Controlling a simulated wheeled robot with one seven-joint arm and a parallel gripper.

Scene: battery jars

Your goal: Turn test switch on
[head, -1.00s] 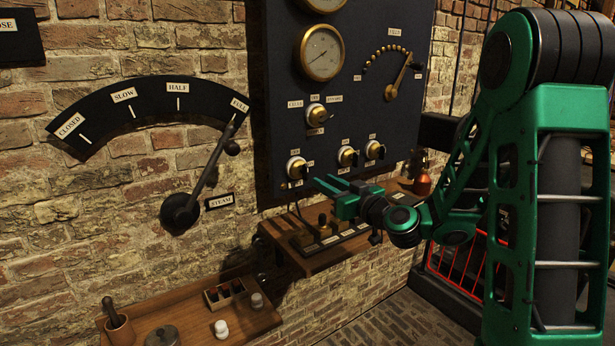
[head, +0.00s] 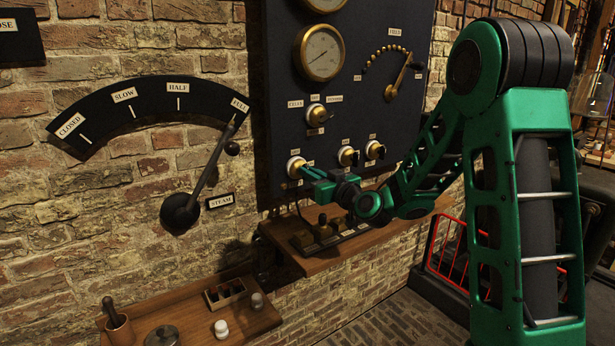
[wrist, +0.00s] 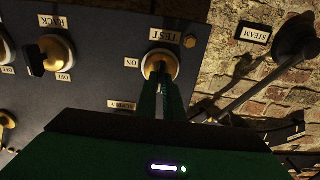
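The test switch is a brass knob on a white round base at the lower left of the dark panel in the head view (head: 293,162). In the wrist view the test switch (wrist: 161,63) sits below an upside-down TEST label, with an ON label beside it. My gripper (head: 303,171) is at this switch. In the wrist view its two green fingers (wrist: 163,80) are close together, with their tips at the knob and apparently closed on its handle. The fingers hide most of the handle, so its exact angle is unclear.
A rack switch (wrist: 42,58) is beside it on the panel (head: 275,100). A wooden shelf (head: 290,262) with small fittings lies just below my gripper. The steam lever (head: 205,180) stands on the brick wall to the left.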

